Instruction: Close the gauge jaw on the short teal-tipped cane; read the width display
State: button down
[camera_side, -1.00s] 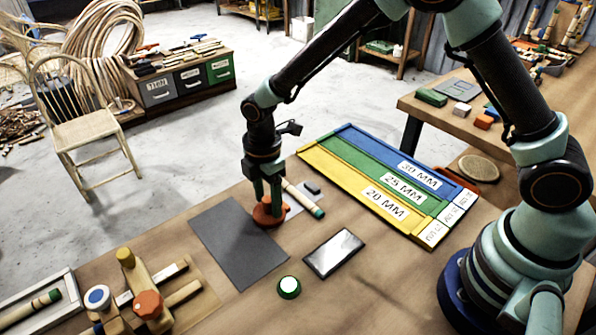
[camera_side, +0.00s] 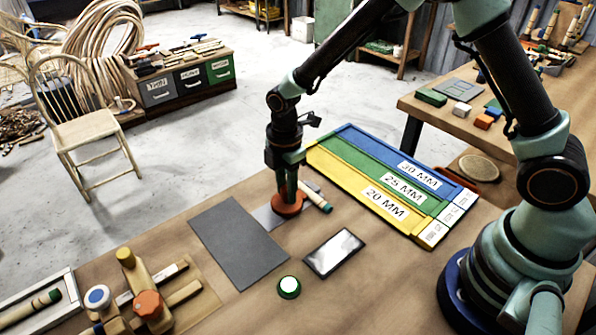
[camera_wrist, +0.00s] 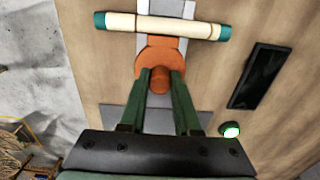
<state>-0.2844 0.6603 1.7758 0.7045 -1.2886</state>
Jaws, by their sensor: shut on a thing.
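The short cane (camera_wrist: 160,26) is pale with teal ends and lies across the gauge's grey rail (camera_wrist: 165,6) in the wrist view. In the side view its near teal-tipped end (camera_side: 320,200) shows beside my gripper. The orange gauge jaw (camera_wrist: 150,60) is right up against the cane's near side; any hairline gap cannot be told. My gripper (camera_wrist: 160,84) is shut on the jaw's round knob; in the side view my gripper (camera_side: 287,190) stands over the orange jaw (camera_side: 288,208). The width display (camera_side: 334,252) shows glare and no readable number; it is dark in the wrist view (camera_wrist: 258,76).
A dark grey mat (camera_side: 238,243) lies left of the gauge. A green-rimmed button (camera_side: 289,287) sits in front of the display. The blue, green and yellow sorting tray (camera_side: 340,180) is close behind on the right. Wooden fixtures (camera_side: 150,290) stand at the front left.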

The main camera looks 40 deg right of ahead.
jog(key=shift+d, duration=0.2)
jog(key=c, duration=0.6)
grip_release()
notch_tip(320, 180, up, 12)
jog(key=shift+r, duration=0.1)
